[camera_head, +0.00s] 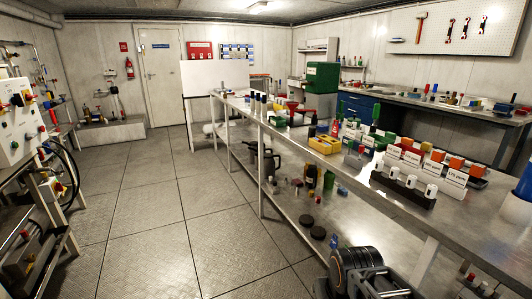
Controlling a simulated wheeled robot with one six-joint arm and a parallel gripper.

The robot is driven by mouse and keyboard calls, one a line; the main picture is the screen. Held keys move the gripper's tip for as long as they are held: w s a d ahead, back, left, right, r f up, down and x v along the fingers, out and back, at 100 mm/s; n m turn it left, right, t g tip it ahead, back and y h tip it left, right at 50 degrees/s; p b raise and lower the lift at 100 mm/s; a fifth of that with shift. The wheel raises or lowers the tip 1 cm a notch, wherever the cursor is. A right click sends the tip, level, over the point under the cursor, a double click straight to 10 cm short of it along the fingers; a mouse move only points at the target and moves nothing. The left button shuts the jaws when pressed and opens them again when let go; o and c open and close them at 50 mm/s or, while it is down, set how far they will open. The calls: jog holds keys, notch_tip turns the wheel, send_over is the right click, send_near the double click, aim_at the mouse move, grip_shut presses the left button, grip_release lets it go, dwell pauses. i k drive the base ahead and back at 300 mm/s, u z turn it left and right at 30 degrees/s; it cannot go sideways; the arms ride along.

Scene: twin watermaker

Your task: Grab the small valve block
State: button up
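I cannot pick out the small valve block with certainty. Many small coloured parts stand on the long metal bench (448,222) on the right, too small to tell apart. Among them are a yellow bin (325,145), a red funnel-like piece (299,107) and several orange pieces behind white labels (455,175). Pipework with red-handled valves (98,114) sits on a low plinth at the far left wall.
Bottles, jugs and dark discs (307,221) stand on the bench's lower shelf. A control panel (18,122) on a metal frame borders the left side. A dark ringed shape (358,272) fills the bottom edge. The plated floor (160,200) between is clear back to the door (163,75).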

aim_at(274, 190)
jog(key=z, duration=0.15)
jog(key=i, duration=1.35)
jog(key=z, duration=0.1)
